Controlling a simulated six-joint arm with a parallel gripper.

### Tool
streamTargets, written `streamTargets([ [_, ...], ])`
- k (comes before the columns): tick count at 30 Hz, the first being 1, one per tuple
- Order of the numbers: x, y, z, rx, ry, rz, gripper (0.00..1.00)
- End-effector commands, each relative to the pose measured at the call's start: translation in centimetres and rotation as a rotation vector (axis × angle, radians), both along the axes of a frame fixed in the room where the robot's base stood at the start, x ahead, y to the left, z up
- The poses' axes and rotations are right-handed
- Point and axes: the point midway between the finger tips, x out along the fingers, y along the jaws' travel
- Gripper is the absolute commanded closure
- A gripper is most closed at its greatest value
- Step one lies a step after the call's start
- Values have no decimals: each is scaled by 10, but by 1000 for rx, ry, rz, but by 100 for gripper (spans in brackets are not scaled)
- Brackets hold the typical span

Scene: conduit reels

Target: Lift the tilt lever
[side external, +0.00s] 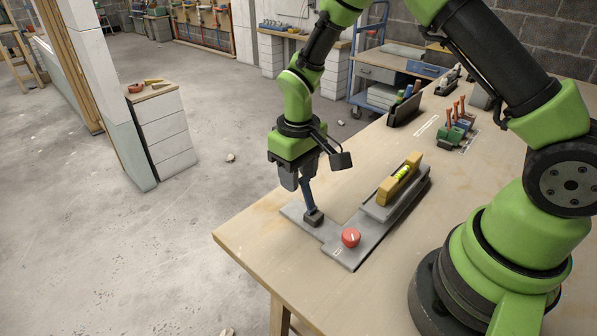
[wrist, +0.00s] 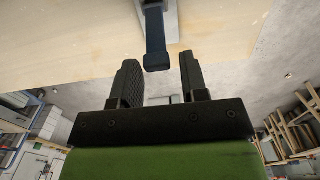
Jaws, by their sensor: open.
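The tilt lever (side external: 308,196) is a dark blue-black bar rising from a small dark block on a grey plate (side external: 346,254) near the table's front left corner. It leans slightly, its upper end close to my gripper (side external: 299,184), which hangs above the plate. In the wrist view, the lever (wrist: 155,38) points toward my open gripper (wrist: 159,68). Its dark end lies at the mouth of the gap between the fingers, with visible space on both sides. In the side view my gripper partly hides the lever's top.
A red knob (side external: 351,237) sits on the plate to the lever's right. Tools and coloured holders (side external: 457,128) stand farther back on the wooden table (side external: 250,228).

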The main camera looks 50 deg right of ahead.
Motion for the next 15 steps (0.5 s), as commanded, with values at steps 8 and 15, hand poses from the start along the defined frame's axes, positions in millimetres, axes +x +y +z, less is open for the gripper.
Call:
streamTargets([
  [8,1,0,20,0,-4,0,60],
  [15,1,0,40,0,-4,0,60],
])
